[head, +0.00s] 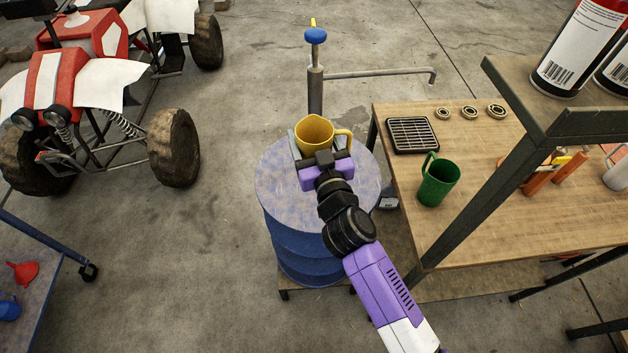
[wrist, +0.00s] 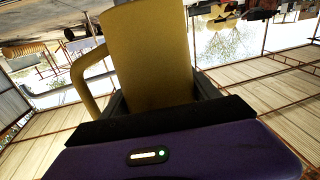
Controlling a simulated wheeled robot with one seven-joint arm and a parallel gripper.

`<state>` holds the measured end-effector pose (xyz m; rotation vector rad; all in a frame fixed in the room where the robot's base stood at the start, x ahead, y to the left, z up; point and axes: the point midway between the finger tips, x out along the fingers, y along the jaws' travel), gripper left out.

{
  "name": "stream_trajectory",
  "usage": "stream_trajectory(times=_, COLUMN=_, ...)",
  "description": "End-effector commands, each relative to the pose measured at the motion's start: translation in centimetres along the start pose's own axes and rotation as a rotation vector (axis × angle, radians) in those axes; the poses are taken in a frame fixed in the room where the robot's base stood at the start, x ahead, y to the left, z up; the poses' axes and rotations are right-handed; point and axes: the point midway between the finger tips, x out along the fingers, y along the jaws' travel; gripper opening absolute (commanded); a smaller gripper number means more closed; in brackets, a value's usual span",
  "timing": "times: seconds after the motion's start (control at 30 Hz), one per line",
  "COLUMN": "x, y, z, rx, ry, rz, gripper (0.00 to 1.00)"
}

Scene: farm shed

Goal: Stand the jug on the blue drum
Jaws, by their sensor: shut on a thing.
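A yellow jug (head: 314,134) with its handle to the right is in my gripper (head: 319,150), over the far part of the blue drum's top. My gripper is shut on the jug's body, one finger on each side. The jug looks about upright; whether its base touches the drum is hidden behind my gripper. The blue drum (head: 310,245) stands upright, its mottled top mostly bare. In the wrist view the jug (wrist: 148,60) fills the middle between the fingers, its handle on the left.
A wooden workbench (head: 480,235) to the right holds a green jug (head: 437,180), a black grate (head: 413,135) and several rings. A raised shelf (head: 530,100) carries cans. A tap pipe (head: 315,90) stands just behind the drum. A red buggy (head: 90,80) is at left.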

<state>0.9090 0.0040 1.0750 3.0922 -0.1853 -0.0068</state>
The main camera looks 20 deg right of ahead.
Motion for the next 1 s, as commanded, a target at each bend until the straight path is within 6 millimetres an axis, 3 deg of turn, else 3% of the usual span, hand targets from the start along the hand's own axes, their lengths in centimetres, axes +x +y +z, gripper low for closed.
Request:
stream_trajectory(times=0.47, x=0.0, y=-0.4, z=5.3, rx=-0.002, ry=0.0, rz=-0.004, gripper=0.17)
stream_trajectory(times=0.5, x=0.0, y=-0.4, z=6.6, rx=0.0, ry=0.001, rz=-0.004, gripper=0.17)
stream_trajectory(times=0.8, x=0.0, y=-0.6, z=10.8, rx=0.0, ry=0.003, rz=-0.003, gripper=0.17)
stream_trajectory(times=1.0, x=0.1, y=-0.6, z=12.1, rx=0.001, ry=0.003, rz=-0.003, gripper=0.17)
